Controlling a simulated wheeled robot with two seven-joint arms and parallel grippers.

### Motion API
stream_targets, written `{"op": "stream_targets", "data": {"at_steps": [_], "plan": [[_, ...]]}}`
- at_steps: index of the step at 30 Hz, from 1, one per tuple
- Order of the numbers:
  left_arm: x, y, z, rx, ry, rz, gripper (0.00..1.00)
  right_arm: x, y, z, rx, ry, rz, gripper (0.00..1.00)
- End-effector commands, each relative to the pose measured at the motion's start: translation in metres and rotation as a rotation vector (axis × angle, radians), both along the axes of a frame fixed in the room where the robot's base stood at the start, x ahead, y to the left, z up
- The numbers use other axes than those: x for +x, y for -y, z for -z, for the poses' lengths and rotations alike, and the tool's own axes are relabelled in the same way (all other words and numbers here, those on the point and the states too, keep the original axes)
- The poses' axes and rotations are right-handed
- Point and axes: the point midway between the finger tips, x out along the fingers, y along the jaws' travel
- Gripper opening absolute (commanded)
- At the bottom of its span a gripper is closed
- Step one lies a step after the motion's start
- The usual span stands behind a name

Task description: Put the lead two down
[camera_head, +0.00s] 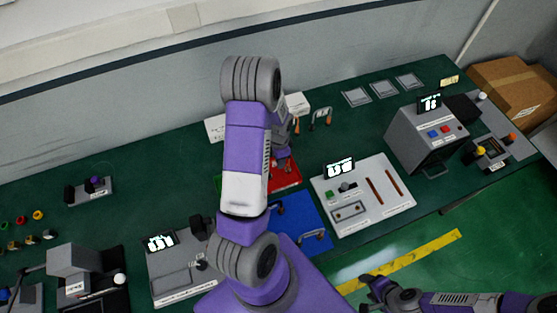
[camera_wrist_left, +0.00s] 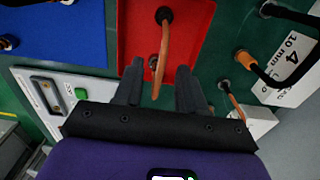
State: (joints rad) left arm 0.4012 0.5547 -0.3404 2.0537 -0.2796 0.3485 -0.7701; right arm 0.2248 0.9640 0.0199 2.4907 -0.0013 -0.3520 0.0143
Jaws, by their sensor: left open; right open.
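A lead (camera_wrist_left: 163,50) with an orange-brown body and dark ends lies over the red tray (camera_wrist_left: 195,25) in the left wrist view. My left gripper (camera_wrist_left: 160,88) is open, with one finger on each side of the lead's near end; I cannot tell whether they touch it. In the head view the red tray (camera_head: 289,181) is partly hidden by my left arm. More leads (camera_wrist_left: 264,68) lie to the right beside a white card marked 4, 10 mm (camera_wrist_left: 290,70). I cannot read which lead is two. My right gripper (camera_head: 366,292) is open and empty at the lower right.
A blue tray (camera_head: 290,236) with leads on it lies in front of the red one. A white panel with a display (camera_head: 375,190) stands to its right, and a grey box (camera_head: 425,140) farther right.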

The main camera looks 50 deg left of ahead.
Motion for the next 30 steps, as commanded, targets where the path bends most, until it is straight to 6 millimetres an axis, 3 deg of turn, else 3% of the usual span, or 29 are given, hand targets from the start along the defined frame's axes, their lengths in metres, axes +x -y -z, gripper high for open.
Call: {"op": "stream_targets", "data": {"at_steps": [6, 13, 18, 30], "plan": [[0.001, 0.000, -0.049, 0.001, 0.006, 0.000, 0.40, 0.000, 0.000, 0.000, 0.000, 0.000, 0.000, 0.56], [0.000, 0.000, -0.087, 0.001, 0.003, -0.001, 0.40, 0.000, 0.000, -0.001, 0.000, 0.000, 0.000, 0.56], [0.000, 0.000, -0.098, -0.001, 0.000, 0.000, 0.40, 0.000, 0.000, -0.001, 0.000, -0.001, 0.000, 0.56], [-0.001, 0.000, -0.099, -0.001, -0.001, -0.001, 0.40, 0.000, 0.000, -0.001, 0.000, 0.000, 0.000, 0.56]]}}
